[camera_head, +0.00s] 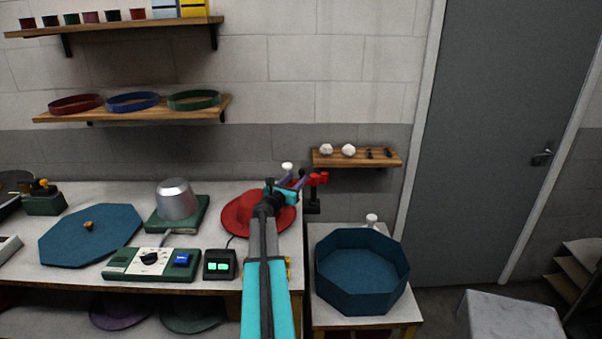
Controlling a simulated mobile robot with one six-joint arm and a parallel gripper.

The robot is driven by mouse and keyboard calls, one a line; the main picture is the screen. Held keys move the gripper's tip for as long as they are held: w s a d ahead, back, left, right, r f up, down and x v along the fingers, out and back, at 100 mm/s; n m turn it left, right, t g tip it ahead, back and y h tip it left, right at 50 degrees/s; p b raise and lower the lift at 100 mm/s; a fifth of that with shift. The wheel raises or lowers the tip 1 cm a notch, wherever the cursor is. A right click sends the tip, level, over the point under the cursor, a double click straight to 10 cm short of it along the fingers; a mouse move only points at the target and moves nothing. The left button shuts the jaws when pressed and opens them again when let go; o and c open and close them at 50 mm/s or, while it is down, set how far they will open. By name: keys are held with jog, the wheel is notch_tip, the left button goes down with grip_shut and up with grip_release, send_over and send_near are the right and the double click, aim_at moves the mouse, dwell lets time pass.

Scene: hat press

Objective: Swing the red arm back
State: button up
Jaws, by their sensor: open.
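A small red part (318,178), which looks like the red arm, sits at the top of a dark post (312,203) at the right end of the workbench. My gripper (297,181) is at the end of my teal and grey arm, just left of the red part. Its jaws are open. They look close to the red part, but I cannot tell whether they touch it. A red hat (244,214) with a wide brim lies on the bench beneath my gripper, partly hidden by my arm.
A grey metal form on a green base (178,202), a control box (152,264) and a blue octagonal lid (88,236) stand left on the bench. A blue octagonal tub (361,268) stands on a side table. A small wooden shelf (357,159) is behind.

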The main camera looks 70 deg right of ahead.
aim_at(301, 174)
jog(key=shift+s+d+p, duration=0.15)
jog(key=shift+d+p, duration=0.3)
jog(key=shift+d, duration=0.95)
jog(key=shift+s+d+p, duration=0.1)
jog(key=shift+d+p, duration=0.35)
jog(key=shift+d, duration=0.95)
grip_shut()
jog(key=shift+a, duration=0.25)
jog(key=shift+d+f, duration=0.1)
jog(key=shift+d, duration=0.1)
